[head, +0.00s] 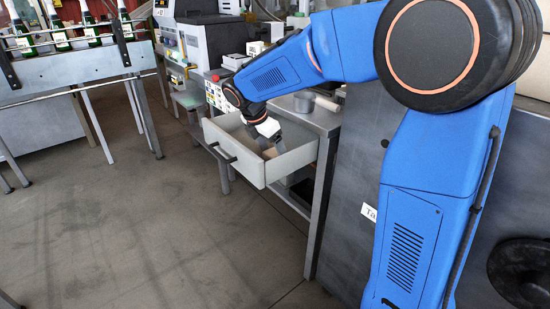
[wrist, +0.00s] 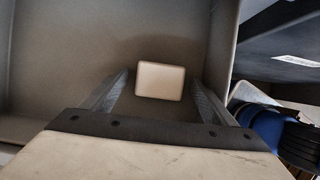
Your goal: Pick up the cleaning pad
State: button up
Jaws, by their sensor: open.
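The cleaning pad (wrist: 160,80) is a small pale beige block on the floor of an open drawer, seen in the wrist view. My gripper (wrist: 160,90) is open, with one finger to each side of the pad in that view. I cannot tell how far above the pad the fingertips are. In the head view my gripper (head: 272,148) reaches down into the open drawer (head: 245,166). The pad is not clearly distinguishable in the head view.
The drawer walls (wrist: 222,50) stand close around my gripper. A grey worktop (head: 318,117) with a grey cylinder (head: 304,101) lies beside the drawer. A conveyor with several bottles (head: 60,38) stands at the far left. The floor (head: 120,220) in front is clear.

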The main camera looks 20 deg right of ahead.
jog(key=c, duration=1.2)
